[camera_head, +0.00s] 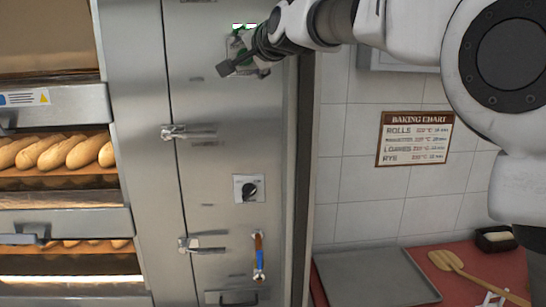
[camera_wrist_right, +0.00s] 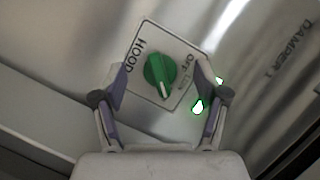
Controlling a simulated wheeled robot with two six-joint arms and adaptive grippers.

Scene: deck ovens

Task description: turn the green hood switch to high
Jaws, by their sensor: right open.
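The green hood switch (camera_wrist_right: 160,72) is a round knob on a pale plate marked HOOD (camera_wrist_right: 143,35) in the right wrist view. Its white pointer line points toward the bottom of that picture. OFF and a blurred second mark show on the plate's right side; I cannot read a HIGH mark. My right gripper (camera_wrist_right: 164,80) is open, its two fingers on either side of the knob; I cannot tell if they touch it. In the head view my right gripper (camera_head: 238,60) is at the upper steel panel and largely hides the switch. My left gripper is not in view.
Green-lit marks (camera_wrist_right: 197,107) shine beside the plate. Below on the steel panel (camera_head: 215,120) are a black knob (camera_head: 249,188), latch handles (camera_head: 188,132) and a blue-and-orange lever (camera_head: 259,256). Bread shelves stand left. A tray (camera_head: 375,278) lies on the red counter at right.

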